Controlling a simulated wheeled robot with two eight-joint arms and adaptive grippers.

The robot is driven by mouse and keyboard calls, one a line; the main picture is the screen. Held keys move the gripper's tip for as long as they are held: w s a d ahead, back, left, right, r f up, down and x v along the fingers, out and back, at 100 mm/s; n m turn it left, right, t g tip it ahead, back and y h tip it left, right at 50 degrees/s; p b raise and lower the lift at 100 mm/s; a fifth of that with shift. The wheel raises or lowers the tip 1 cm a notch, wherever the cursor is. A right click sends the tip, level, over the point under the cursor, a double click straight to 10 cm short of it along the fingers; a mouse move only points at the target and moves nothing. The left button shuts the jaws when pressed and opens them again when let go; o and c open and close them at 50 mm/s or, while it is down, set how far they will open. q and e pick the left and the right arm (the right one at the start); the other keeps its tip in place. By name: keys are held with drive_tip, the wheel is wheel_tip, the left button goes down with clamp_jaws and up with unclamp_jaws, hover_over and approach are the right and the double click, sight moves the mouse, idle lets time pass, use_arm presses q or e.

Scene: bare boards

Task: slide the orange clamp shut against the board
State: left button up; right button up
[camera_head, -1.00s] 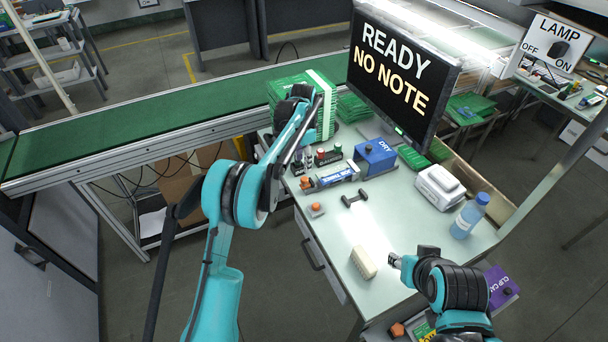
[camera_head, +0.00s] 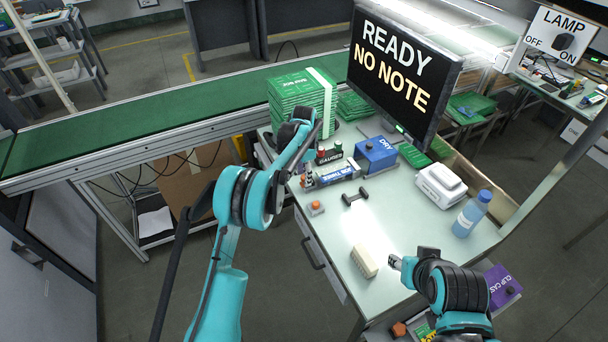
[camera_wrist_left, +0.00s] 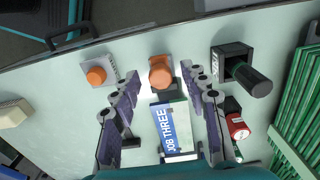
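The orange clamp (camera_wrist_left: 160,72) is a small orange block at the end of the job holder. In the left wrist view it lies between and just beyond the fingertips of my left gripper (camera_wrist_left: 168,84). Those fingers are spread apart, with no contact visible. The board's bed carries a blue and white "JOB THREE" label (camera_wrist_left: 168,128), also visible in the head view (camera_head: 336,173). The board itself is hard to make out. In the head view my left gripper (camera_head: 303,166) is mostly hidden by its arm. My right gripper (camera_head: 396,262) is beside a cream block (camera_head: 364,262).
An orange button on a grey base (camera_head: 316,207) stands near the bench edge. A black knobbed box (camera_wrist_left: 241,72), a red-topped gauge (camera_wrist_left: 237,126) and stacked green boards (camera_head: 299,103) are close by.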

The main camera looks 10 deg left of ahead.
use_arm(q)
clamp_jaws()
drive_tip(key=shift+w+d, duration=0.5)
drive_tip(key=shift+d, duration=0.2)
drive_tip(key=shift+w+d, duration=0.45)
drive_tip(key=shift+d, duration=0.25)
drive_tip(key=shift+c, duration=1.5)
unclamp_jaws()
drive_tip(key=shift+r, duration=0.1)
drive_tip(key=o, duration=0.4)
drive_tip(key=shift+d, duration=0.1)
drive_tip(key=shift+c, duration=0.2)
drive_tip(key=shift+w, duration=0.1)
drive_tip(key=shift+r, duration=0.1)
wheel_tip(320, 180, up, 12)
drive_tip(key=shift+f, duration=0.2)
